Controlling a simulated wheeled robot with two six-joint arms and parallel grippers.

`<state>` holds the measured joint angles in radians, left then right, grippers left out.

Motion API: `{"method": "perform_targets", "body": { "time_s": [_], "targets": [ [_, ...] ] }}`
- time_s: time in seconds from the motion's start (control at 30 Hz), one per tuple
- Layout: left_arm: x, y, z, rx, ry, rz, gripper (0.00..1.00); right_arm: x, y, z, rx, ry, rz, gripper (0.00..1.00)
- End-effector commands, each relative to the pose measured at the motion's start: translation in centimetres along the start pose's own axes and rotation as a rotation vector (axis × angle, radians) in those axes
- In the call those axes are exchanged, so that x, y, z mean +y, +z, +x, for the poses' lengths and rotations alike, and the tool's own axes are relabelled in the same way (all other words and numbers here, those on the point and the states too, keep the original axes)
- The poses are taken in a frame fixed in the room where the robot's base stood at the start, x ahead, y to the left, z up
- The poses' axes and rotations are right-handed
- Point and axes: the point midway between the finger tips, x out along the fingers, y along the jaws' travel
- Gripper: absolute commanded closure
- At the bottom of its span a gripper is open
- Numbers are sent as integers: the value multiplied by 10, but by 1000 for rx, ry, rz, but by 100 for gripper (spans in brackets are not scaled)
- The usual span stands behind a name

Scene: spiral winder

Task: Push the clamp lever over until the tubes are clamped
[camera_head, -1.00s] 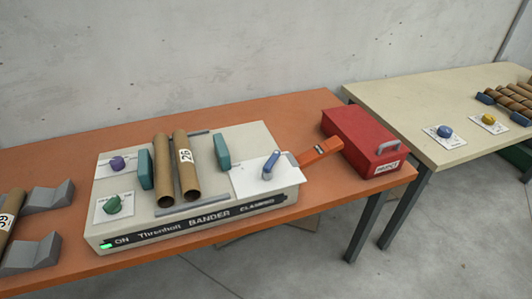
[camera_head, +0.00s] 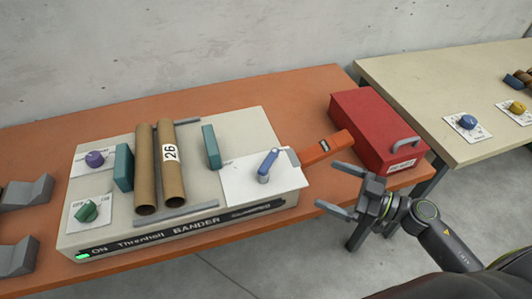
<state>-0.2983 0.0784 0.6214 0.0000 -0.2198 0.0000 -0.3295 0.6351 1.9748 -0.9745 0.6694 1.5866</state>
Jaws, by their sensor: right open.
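The bander (camera_head: 180,222) is a pale box on the orange table. Two brown cardboard tubes, one unmarked (camera_head: 146,180) and one labelled 26 (camera_head: 173,185), lie side by side on its top. A teal jaw (camera_head: 124,167) stands close to the left tube. Another teal jaw (camera_head: 211,147) stands to the right, with a gap to the tubes. My left gripper is not in view.
An orange bar (camera_head: 326,147) sticks out right of the bander, towards a red box (camera_head: 372,130) with a grey handle. Purple (camera_head: 95,159) and green (camera_head: 86,211) knobs sit on the bander's left. Grey cradles (camera_head: 26,192) stand further left. A cream table (camera_head: 425,85) stands behind right.

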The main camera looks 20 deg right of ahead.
Motion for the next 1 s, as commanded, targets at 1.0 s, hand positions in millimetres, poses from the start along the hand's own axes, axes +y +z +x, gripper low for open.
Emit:
{"method": "perform_targets", "body": {
  "time_s": [1.0],
  "targets": [
    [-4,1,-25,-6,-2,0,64,2,-1,161,4,5,3,0]
  ]
}}
